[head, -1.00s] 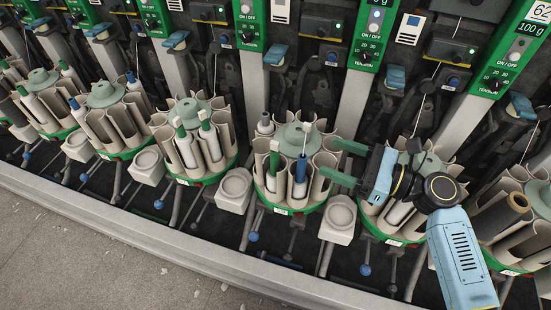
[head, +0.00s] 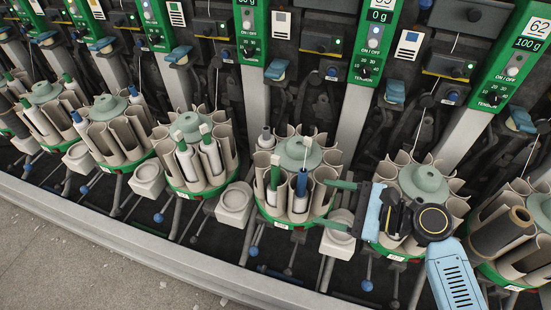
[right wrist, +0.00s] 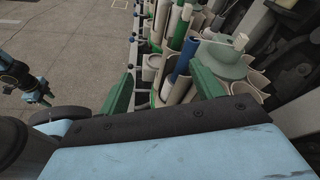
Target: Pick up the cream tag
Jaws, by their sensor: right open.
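A small cream piece, which may be the cream tag (right wrist: 240,41), stands on top of a green dome (right wrist: 222,60) in the right wrist view. In the head view a small cream piece (head: 308,143) shows at the top of the green-domed carousel (head: 298,153). My right gripper (head: 326,204) is open and empty, just right of this carousel. Its green fingers (right wrist: 165,86) frame the carousel's front side in the wrist view, and the cream piece lies beyond the right finger. Part of my left gripper (right wrist: 45,98) shows small at the left of the wrist view; its jaws are unclear.
The carousel holds a blue tube (head: 301,183) and a green-tipped bobbin (head: 274,175). Other carousels stand on both sides, one (head: 424,183) behind my right gripper. A cream cup block (head: 235,202) sits left of it.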

